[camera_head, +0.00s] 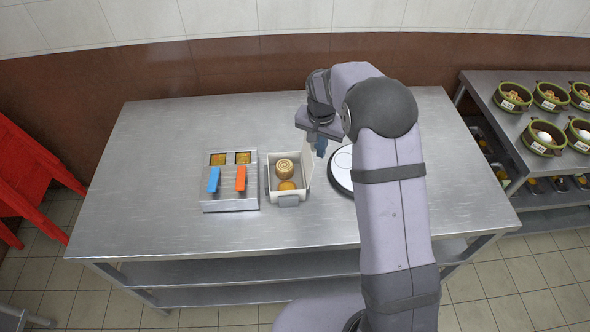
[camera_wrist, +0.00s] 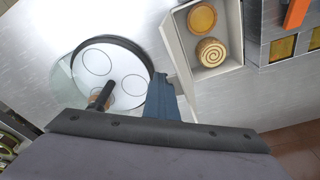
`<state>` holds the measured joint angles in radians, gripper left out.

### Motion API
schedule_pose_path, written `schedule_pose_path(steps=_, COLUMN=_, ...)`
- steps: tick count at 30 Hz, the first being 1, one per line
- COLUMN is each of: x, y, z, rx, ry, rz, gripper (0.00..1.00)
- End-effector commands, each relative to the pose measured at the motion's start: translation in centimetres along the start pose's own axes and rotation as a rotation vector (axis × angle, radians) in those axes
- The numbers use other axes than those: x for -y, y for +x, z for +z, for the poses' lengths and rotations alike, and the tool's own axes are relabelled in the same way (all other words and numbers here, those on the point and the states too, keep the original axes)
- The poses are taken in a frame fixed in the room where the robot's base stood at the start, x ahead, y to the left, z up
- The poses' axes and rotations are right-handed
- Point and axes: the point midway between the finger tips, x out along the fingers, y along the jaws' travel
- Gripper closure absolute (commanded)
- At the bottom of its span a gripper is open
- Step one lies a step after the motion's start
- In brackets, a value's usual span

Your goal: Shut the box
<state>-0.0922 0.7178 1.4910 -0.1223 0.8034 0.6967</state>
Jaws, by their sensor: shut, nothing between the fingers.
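The white box (camera_head: 275,205) stands open on the steel table, with a swirl-topped round pastry (camera_head: 285,168) and a smaller orange-yellow round (camera_head: 287,186) inside. Its lid (camera_head: 306,166) stands up along the right side. The box also shows in the wrist view (camera_wrist: 222,72), with the lid as a pale flap (camera_wrist: 178,52) on its left side. My gripper (camera_head: 321,150) is shut and empty, just right of the raised lid, on its outer side. Its blue fingers (camera_wrist: 163,82) show near the lid's lower end in the wrist view; I cannot tell whether they touch.
A round white disc with circles (camera_head: 343,168) lies right of the box, partly behind my arm. A steel unit (camera_head: 230,204) with blue and orange handles stands close left of the box. Free table lies further left. A rack with green bowls (camera_head: 541,138) stands far right.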

Motion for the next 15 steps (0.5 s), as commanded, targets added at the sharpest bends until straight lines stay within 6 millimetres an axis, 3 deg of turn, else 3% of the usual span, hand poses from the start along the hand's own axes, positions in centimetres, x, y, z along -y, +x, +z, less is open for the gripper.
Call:
schedule_pose_path(steps=1, x=0.0, y=0.8, z=1.0, rx=0.020, ry=-0.004, rz=0.010, gripper=1.00)
schedule_pose_path(steps=15, x=1.4, y=0.8, z=1.9, rx=0.021, ry=-0.004, rz=0.011, gripper=1.00)
